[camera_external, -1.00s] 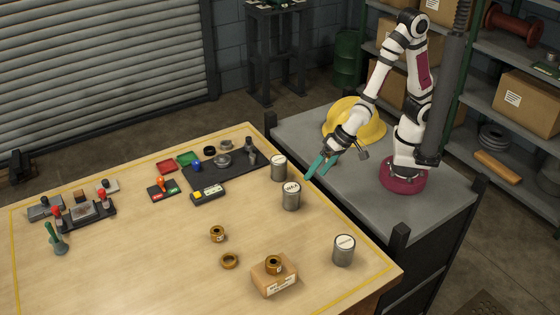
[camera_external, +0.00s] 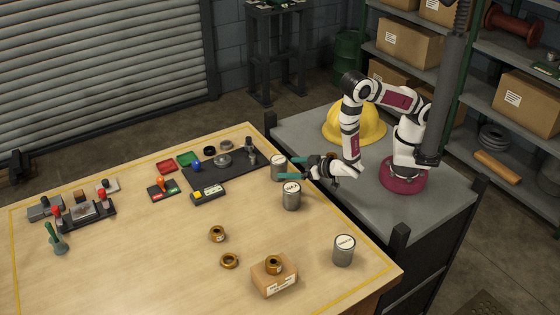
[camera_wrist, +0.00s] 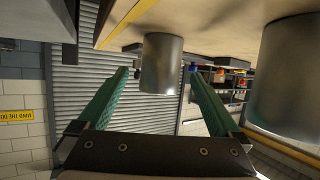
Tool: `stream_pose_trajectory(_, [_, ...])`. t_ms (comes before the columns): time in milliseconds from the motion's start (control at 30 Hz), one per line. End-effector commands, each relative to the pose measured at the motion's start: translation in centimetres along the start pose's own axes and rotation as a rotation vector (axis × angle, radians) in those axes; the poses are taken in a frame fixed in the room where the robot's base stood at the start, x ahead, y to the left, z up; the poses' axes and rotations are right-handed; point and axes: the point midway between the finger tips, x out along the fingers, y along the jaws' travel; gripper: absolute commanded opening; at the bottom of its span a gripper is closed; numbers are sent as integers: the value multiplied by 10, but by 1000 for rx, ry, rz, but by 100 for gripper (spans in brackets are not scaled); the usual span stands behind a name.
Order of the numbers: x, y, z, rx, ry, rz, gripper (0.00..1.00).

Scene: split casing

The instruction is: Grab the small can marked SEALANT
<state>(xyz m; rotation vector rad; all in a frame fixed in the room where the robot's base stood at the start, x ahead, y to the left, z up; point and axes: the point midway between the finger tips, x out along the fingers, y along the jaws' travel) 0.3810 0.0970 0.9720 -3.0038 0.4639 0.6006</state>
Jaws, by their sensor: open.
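Three grey metal cans with pale lids stand on the wooden table: a far can (camera_external: 278,170), a middle can (camera_external: 291,200) and a near can (camera_external: 344,253). Their lid markings are too small to read, so I cannot tell which is SEALANT. My gripper (camera_external: 286,167) is open, its green fingers pointing left at the far can. In the wrist view, a can (camera_wrist: 161,64) shows between the green fingers of my gripper (camera_wrist: 159,75); I cannot tell whether they touch it. Another can (camera_wrist: 285,80) shows large at the right, outside the fingers.
The middle can stands close beside my fingers. A black mat (camera_external: 228,172) with small parts lies left of the far can. A yellow hard hat (camera_external: 362,122) sits on the grey bench behind. A cardboard box (camera_external: 273,282) stands at the table's front.

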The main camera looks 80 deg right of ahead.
Motion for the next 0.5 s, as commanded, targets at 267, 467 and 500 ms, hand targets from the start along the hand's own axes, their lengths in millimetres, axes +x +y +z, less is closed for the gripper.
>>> stream_pose_trajectory(267, [42,-1,-1,1,0,1,100])
stream_pose_trajectory(467, [42,-2,-1,0,-1,0,96])
stream_pose_trajectory(500, [41,-2,-1,0,-1,0,89])
